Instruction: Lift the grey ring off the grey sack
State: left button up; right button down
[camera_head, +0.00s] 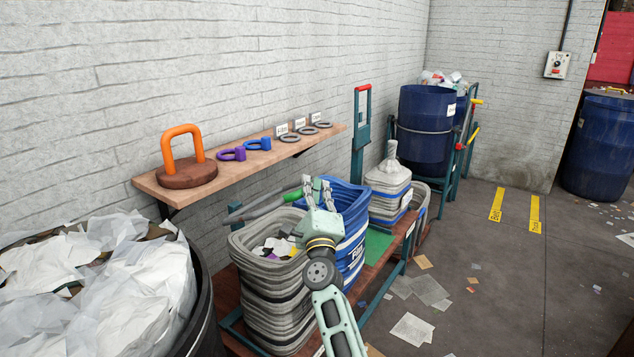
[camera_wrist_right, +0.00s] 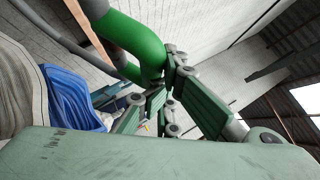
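The grey sack (camera_head: 262,306) stands open on the low bench in the head view, with scraps in its mouth. The grey ring (camera_head: 254,210) shows nearly edge-on above the sack's back rim, tilted, with a green grip (camera_head: 292,195) at its right end. It appears clear of the rim. My right gripper (camera_head: 317,188) is at that green end, above the sack's right side. In the right wrist view its fingers (camera_wrist_right: 175,68) close around the curved green grip (camera_wrist_right: 145,42). Parts of the ring are hidden from both views. My left gripper is not in view.
A blue sack (camera_head: 353,244) stands right beside the grey one. A tied sack (camera_head: 388,186) is further back. A wall shelf (camera_head: 236,178) holds an orange-handled weight (camera_head: 186,172) and several small rings. A full bin (camera_head: 200,310) is at left front. Floor at right is mostly open.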

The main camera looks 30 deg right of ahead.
jog(key=shift+w+a+r+n+p, duration=0.15)
jog(key=shift+w+r+p, duration=0.1)
jog(key=shift+r+p, duration=0.2)
jog(key=shift+w+a+r+n+p, duration=0.1)
jog(key=shift+w+r+n+p, duration=0.1)
jog(key=shift+r+p, duration=0.25)
jog(key=shift+w+a+r+y+p, duration=0.2)
jog(key=shift+w+r+y+p, duration=0.1)
jog(key=shift+w+r+p, duration=0.25)
pick_arm(q)
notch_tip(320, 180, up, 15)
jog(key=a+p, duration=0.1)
jog(key=p, duration=1.1)
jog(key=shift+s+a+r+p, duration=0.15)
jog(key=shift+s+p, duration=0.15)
jog(key=shift+p, duration=0.05)
pick_arm(e)
jog(key=w+a+r+n+y, duration=0.1)
jog(key=w+a+r, duration=0.1)
jog(key=w+r, duration=0.4)
jog(key=w+a+r+n+g+y, duration=0.1)
jog(key=w+a+r+n, duration=0.1)
jog(key=w+r, duration=0.4)
jog(key=shift+w+a, duration=0.75)
jog(key=shift+a, duration=0.1)
jog(key=shift+f, duration=0.1)
